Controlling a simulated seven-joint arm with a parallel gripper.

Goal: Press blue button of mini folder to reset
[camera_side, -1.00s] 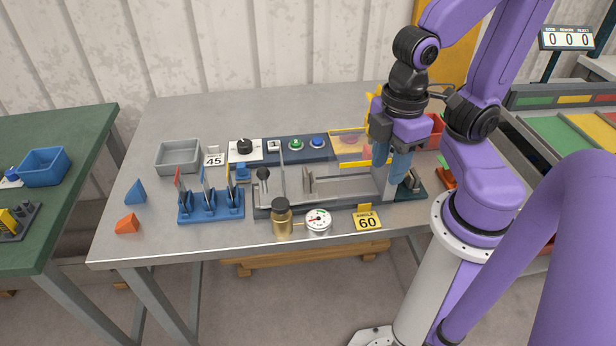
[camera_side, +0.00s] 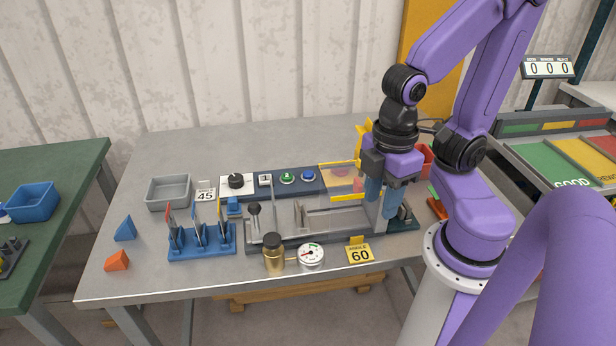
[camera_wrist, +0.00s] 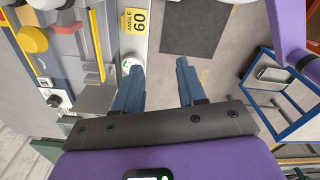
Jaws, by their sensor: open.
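The mini folder is a grey press bed (camera_side: 330,222) on the table in the side view. Behind it runs a dark blue control strip with a blue button (camera_side: 308,174), which looks uncovered. A green button (camera_side: 287,177) sits just left of it. My gripper (camera_side: 380,222) is open, pointing down over the right end of the folder, to the right of the blue button and apart from it. Its two blue fingers (camera_wrist: 158,70) are spread with nothing between them in the wrist view. I cannot make out the blue button in the wrist view.
A black knob (camera_side: 236,182) and small display lie left of the buttons. A yellow-edged clear guard (camera_side: 341,179) stands between buttons and gripper. A brass bottle (camera_side: 274,256), gauge (camera_side: 311,255) and yellow 60 sign (camera_side: 360,252) line the front. A blue rack (camera_side: 202,243) stands left.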

